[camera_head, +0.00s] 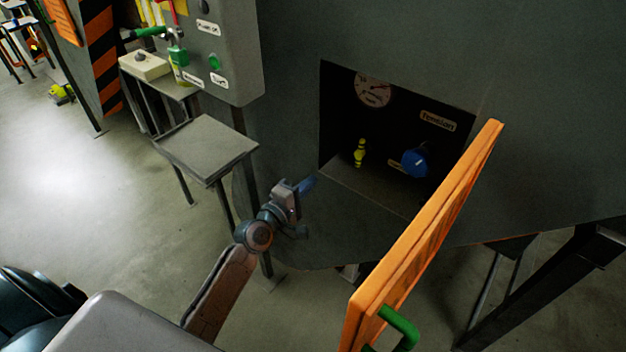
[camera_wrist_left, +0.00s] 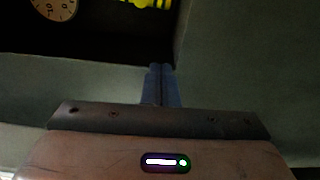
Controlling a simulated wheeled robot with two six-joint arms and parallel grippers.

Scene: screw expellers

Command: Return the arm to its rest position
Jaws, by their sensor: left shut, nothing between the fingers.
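My left arm comes in from the bottom left in the head view, bent up toward the dark machine. My left gripper (camera_head: 306,184) is shut and empty, just left of and below the open recess in the machine's panel. In the left wrist view its blue fingers (camera_wrist_left: 161,84) are together with nothing between them, pointing toward the recess's lower edge. My right gripper does not show in either view.
The recess holds a gauge (camera_head: 374,89), a yellow valve (camera_head: 360,152) and a blue knob (camera_head: 415,162). Its orange door (camera_head: 425,235) with a green handle (camera_head: 400,328) stands open at right. A small grey table (camera_head: 206,148) and a control box (camera_head: 225,60) stand left.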

